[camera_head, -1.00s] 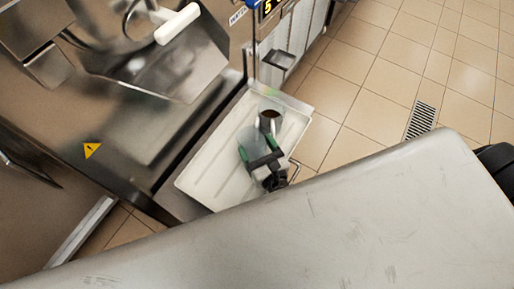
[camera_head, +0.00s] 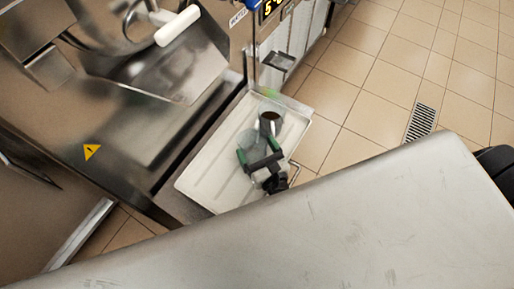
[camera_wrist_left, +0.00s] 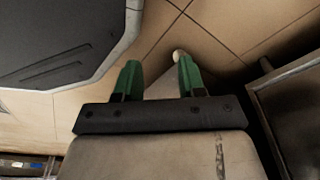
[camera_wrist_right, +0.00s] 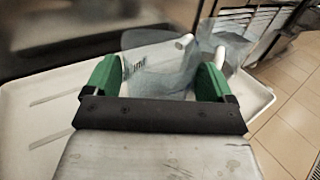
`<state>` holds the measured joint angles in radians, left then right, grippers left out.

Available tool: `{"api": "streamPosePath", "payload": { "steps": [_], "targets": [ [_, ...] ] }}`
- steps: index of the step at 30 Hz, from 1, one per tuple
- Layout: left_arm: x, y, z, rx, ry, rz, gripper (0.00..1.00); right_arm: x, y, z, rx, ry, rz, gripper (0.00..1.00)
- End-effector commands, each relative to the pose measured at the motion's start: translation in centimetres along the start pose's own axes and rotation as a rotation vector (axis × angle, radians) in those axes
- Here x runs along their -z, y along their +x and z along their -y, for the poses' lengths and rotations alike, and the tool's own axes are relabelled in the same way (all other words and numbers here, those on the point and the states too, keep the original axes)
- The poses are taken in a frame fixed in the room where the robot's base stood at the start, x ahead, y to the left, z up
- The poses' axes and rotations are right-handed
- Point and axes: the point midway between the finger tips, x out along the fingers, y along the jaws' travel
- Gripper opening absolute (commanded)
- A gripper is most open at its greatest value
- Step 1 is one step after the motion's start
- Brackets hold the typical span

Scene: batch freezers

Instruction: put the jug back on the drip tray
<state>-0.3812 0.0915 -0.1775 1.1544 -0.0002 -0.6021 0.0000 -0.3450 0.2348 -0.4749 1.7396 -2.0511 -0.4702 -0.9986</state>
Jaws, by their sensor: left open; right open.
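A white drip tray (camera_head: 205,182) lies below the steel machine in the head view. A clear jug (camera_head: 254,138) stands on it, and in the right wrist view the jug (camera_wrist_right: 155,68) shows markings and a pale rim or handle. My right gripper (camera_head: 258,150) is open, its green fingers (camera_wrist_right: 160,77) on either side of the jug's near part; contact cannot be told. A second clear vessel (camera_wrist_right: 222,45) is just beyond the right finger, and it seems to be the dark-mouthed one (camera_head: 270,122) in the head view. My left gripper (camera_wrist_left: 157,80) is open and empty over the floor.
The machine's steel front (camera_head: 130,110) rises at the left, with a chute and white handle (camera_head: 177,25) above. A small steel shelf (camera_head: 279,60) juts out behind the tray. Tiled floor with a drain grate (camera_head: 421,122) is free at the right.

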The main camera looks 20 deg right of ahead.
Motion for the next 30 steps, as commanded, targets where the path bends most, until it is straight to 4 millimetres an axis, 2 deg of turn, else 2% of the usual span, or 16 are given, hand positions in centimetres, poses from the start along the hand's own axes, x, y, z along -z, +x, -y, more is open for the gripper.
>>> {"api": "streamPosePath", "payload": {
  "steps": [1,3,12,16,21,30],
  "targets": [
    [-0.8,0.5,0.1,0.001,0.000,0.015,0.40,0.0,-0.5,0.0,-0.001,0.000,-0.003,0.84],
    [-0.9,0.5,0.1,0.001,0.000,0.020,0.40,0.1,-1.8,0.0,-0.003,-0.002,-0.005,0.84],
    [1.1,-0.3,0.0,0.000,-0.001,0.001,0.40,0.1,-8.5,0.0,-0.003,-0.001,-0.004,0.84],
    [1.8,-0.7,0.0,0.000,-0.002,-0.004,0.40,0.1,-10.5,0.0,-0.001,-0.001,-0.003,0.84],
    [2.1,-1.1,0.1,0.001,-0.004,-0.003,0.40,0.0,-11.9,0.0,-0.001,0.000,-0.001,0.84],
    [2.1,-1.2,0.3,0.004,-0.003,-0.007,0.40,-0.1,-12.0,0.0,0.000,0.000,0.000,0.84]
  ]
}}
